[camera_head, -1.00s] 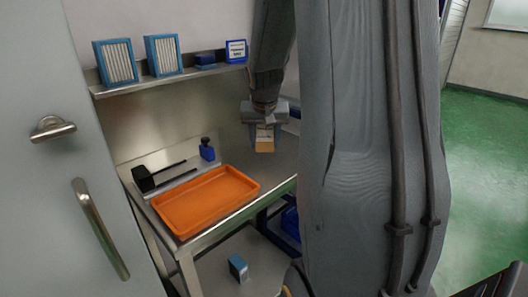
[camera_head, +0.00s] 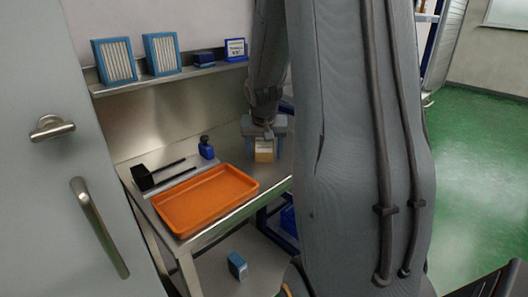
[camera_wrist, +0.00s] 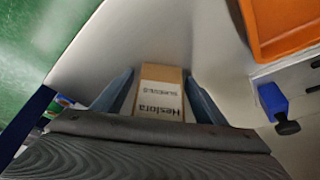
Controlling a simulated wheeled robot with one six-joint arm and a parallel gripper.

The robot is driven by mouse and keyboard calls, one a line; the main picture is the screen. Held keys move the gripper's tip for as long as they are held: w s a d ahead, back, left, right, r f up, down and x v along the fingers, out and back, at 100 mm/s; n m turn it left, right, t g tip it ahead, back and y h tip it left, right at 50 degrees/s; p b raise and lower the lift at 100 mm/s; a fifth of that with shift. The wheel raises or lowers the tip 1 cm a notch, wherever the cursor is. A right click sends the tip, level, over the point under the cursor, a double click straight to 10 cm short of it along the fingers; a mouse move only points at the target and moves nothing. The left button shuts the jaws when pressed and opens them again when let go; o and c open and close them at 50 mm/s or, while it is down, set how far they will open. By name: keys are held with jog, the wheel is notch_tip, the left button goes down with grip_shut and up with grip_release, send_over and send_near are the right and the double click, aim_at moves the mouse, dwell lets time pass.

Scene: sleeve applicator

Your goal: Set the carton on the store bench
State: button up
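The carton (camera_head: 264,151) is a small tan box with a white printed label, at the right end of the steel bench (camera_head: 225,163). It appears to rest upright on the bench top. My gripper (camera_head: 265,152) is over it, pointing down, with one blue-grey finger on each side. In the wrist view the carton (camera_wrist: 159,98) lies between the fingers, and narrow gaps show beside it, so the gripper looks open. The carton's underside is hidden.
An orange tray (camera_head: 207,200) lies left of the carton. A shelf (camera_head: 160,77) with blue-framed filters runs along the back wall. A blue box (camera_head: 237,265) lies on the lower shelf.

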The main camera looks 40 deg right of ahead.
jog(key=shift+r, duration=0.1)
jog(key=shift+r, duration=0.2)
jog(key=v, duration=1.1)
jog(key=shift+s+r, duration=0.15)
jog(key=shift+r, duration=0.2)
jog(key=shift+s+a, duration=0.1)
